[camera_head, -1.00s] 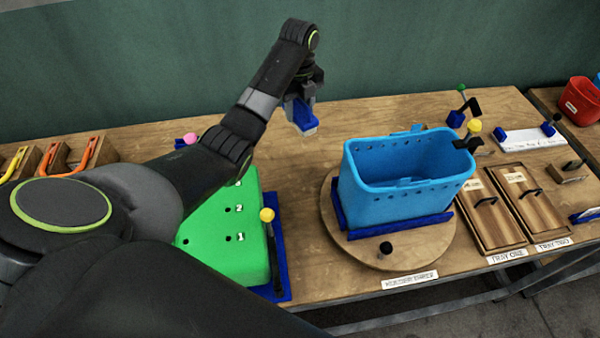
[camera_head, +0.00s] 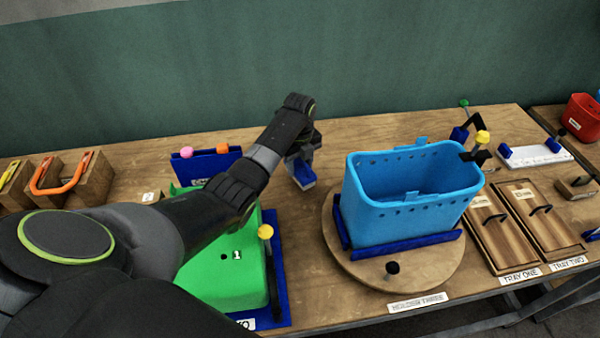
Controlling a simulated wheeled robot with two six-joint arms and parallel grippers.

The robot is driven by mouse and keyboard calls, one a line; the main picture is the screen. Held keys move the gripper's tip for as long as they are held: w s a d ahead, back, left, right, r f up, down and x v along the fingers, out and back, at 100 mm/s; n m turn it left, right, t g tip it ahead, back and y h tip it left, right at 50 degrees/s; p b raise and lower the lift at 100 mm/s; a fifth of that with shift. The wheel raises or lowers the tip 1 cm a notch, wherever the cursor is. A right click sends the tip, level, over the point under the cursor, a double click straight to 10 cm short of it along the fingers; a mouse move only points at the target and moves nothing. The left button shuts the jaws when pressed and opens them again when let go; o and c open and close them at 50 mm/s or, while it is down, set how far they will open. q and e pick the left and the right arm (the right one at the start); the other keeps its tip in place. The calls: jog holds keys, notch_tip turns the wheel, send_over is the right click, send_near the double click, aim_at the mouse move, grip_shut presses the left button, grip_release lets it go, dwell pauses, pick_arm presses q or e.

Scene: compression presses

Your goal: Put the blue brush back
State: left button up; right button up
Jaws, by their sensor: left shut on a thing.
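My left gripper (camera_head: 299,154) is shut on the blue brush (camera_head: 304,176), a small blue block with a pale underside. It holds the brush over the table between the green box and the blue bin. I cannot tell whether the brush touches the table. A blue holder (camera_head: 200,165) with a pink and an orange knob and a partly hidden label stands at the back, left of the gripper. My arm hides part of it. My right gripper is not in view.
A green numbered box (camera_head: 225,275) on a blue base lies under my left arm. A blue bin (camera_head: 410,215) stands on a round wooden turntable (camera_head: 440,270). Two lidded wooden trays (camera_head: 500,235) sit to the right. Wooden blocks with orange and yellow handles (camera_head: 60,185) stand far left.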

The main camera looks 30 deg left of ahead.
aim_at(300, 167)
pick_arm(q)
notch_tip(300, 167, down, 3)
jog(key=shift+f, duration=0.35)
jog(key=shift+f, duration=0.1)
jog(key=o, duration=1.3)
jog(key=shift+r, duration=0.3)
notch_tip(300, 167, up, 12)
jog(key=shift+f+b, duration=0.15)
jog(key=shift+b, duration=0.95)
jog(key=shift+f, duration=0.1)
